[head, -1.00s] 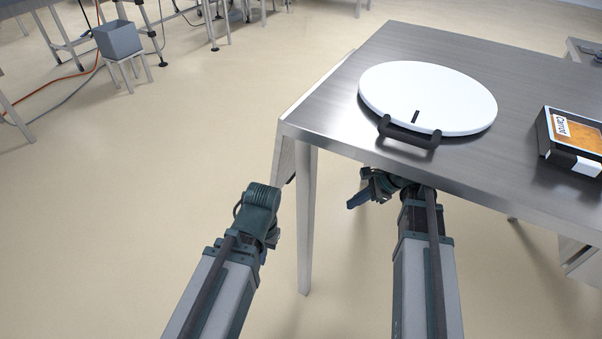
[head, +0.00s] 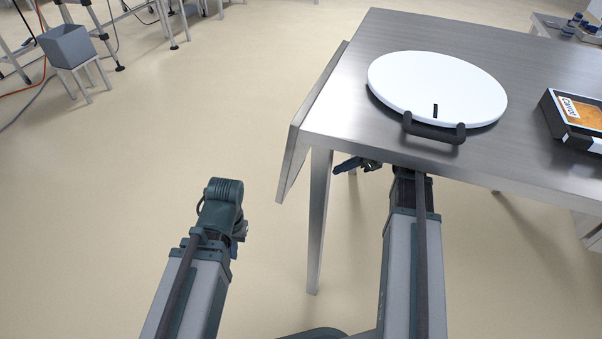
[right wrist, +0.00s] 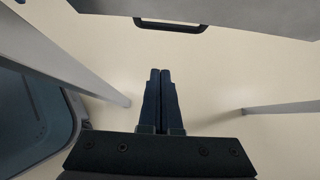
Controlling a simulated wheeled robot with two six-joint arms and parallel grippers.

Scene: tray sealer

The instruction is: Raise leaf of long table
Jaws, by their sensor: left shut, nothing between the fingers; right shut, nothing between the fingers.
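The long table (head: 480,62) has a steel top. Its leaf (head: 297,150) hangs steeply down along the left edge in the head view. In the right wrist view, a grey panel that looks like the leaf (right wrist: 240,12) crosses the top, with a dark handle (right wrist: 171,27) at its lower edge. My right gripper (head: 346,166) is shut and empty, low by the table's near left corner. In the right wrist view its fingers (right wrist: 160,75) point towards the panel, apart from it. My left gripper (head: 239,232) is shut over open floor left of the table; its fingers are mostly hidden.
A white round lid (head: 437,85) with a black handle and a black tray labelled Carrot (head: 577,118) lie on the table. A table leg (head: 318,220) stands between my arms. A grey bin on a stool (head: 68,48) is far left.

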